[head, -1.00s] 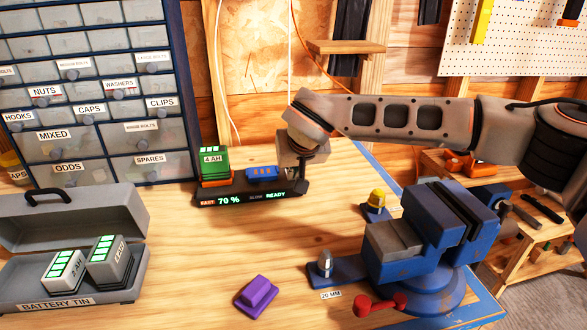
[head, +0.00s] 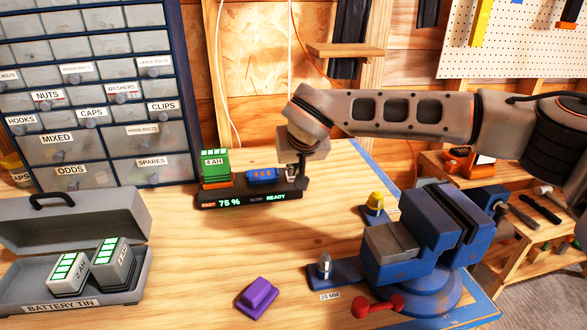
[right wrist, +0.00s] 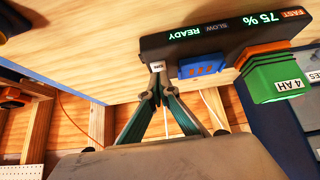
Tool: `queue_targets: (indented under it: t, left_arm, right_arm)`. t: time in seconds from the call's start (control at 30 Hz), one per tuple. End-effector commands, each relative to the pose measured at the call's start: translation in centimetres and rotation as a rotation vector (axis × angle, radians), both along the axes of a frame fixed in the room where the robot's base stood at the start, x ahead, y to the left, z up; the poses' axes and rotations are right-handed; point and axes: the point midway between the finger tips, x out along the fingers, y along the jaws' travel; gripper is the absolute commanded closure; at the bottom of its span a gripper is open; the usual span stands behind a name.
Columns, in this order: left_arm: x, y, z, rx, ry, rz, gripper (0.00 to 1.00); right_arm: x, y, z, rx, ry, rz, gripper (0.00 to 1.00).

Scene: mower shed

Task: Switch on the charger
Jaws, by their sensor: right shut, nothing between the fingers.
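The charger (head: 247,200) is a long dark unit on the bench. Its display reads FAST in red, 75 % and READY in green, with SLOW dim; it also shows upside down in the right wrist view (right wrist: 190,35). A green 4 AH battery (head: 215,165) sits in its left bay and a small blue block (head: 263,174) beside it. My right gripper (right wrist: 157,82) is shut and empty, its fingertips at the small pale switch (right wrist: 157,66) at the charger's right end. The switch lettering seems to read ON. Whether the tips touch it, I cannot tell. My left gripper is out of view.
A blue vise (head: 425,245) stands to the right. A grey battery tin (head: 85,292) with two batteries is at front left, below the drawer cabinet (head: 90,90). A purple block (head: 257,294) lies at the front. The bench before the charger is clear.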

Motion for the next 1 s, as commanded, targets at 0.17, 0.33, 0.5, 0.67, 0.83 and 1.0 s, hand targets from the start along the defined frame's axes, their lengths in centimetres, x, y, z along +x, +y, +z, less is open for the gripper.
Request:
queue_targets:
  t: [0.17, 0.33, 0.5, 0.67, 0.83, 1.0]
  left_arm:
    - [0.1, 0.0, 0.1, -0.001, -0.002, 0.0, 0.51]
    - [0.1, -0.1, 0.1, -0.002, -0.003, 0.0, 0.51]
    - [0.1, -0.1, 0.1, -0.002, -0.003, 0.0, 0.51]
    - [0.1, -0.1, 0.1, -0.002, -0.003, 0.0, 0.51]
    - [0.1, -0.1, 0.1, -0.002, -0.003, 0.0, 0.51]
    - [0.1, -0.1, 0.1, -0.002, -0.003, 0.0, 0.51]
  right_arm:
    - [-1.3, -0.3, 2.1, 0.0, -0.004, 0.002, 1.0]
    - [-3.5, -0.8, 4.9, 0.0, -0.005, 0.002, 1.0]
    - [-5.4, -1.1, 7.3, -0.001, -0.004, 0.001, 1.0]
    - [-6.5, -1.4, 8.8, 0.0, -0.003, -0.001, 1.0]
    - [-7.0, -1.4, 9.2, 0.0, -0.001, 0.0, 1.0]
    - [-7.0, -1.4, 9.2, 0.001, 0.0, -0.001, 1.0]
